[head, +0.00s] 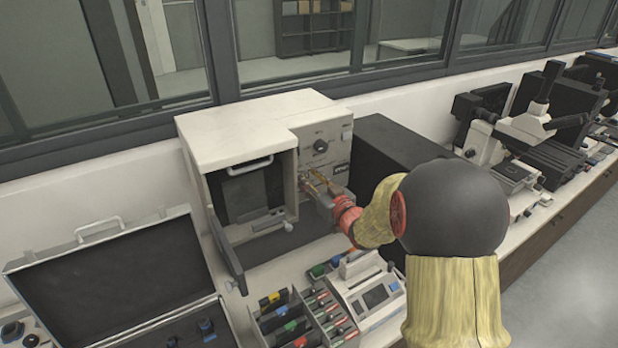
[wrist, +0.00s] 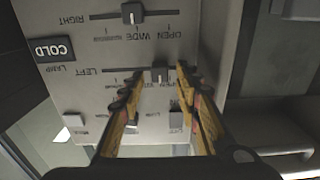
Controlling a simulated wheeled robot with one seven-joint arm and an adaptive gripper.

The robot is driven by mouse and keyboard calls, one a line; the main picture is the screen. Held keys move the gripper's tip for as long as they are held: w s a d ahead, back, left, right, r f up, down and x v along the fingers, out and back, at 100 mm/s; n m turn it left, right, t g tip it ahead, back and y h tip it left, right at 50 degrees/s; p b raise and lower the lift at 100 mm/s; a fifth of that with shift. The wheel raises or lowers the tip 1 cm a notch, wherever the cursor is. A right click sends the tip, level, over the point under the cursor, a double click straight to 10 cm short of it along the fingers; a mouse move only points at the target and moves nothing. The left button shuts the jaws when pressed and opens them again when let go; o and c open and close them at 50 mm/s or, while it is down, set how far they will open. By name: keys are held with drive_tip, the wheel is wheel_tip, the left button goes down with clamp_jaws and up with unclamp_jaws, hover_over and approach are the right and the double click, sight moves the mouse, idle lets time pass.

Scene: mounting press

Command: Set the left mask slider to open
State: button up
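The left mask slider (wrist: 160,74) is a small dark and light knob on a horizontal slot in a pale panel, labelled LEFT. It sits right of the slot's middle, towards the OPEN end in the wrist view; its exact mark is partly hidden by my fingers. My gripper (wrist: 158,80) is open, its two yellow fingertips on either side of this knob; I cannot tell whether either touches it. The right mask slider (wrist: 132,13) sits near the middle of its own slot. In the head view my gripper (head: 310,182) is at the machine's front panel, hiding the sliders.
The cream machine (head: 250,118) has an open chamber left of the panel, with its dark door (head: 227,245) swung out. A COLD lamp label (wrist: 52,50) and several small switches are on the panel. An open case (head: 120,270) and slide racks (head: 290,318) crowd the bench.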

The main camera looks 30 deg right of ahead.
drive_tip(key=shift+c, duration=1.2)
clamp_jaws()
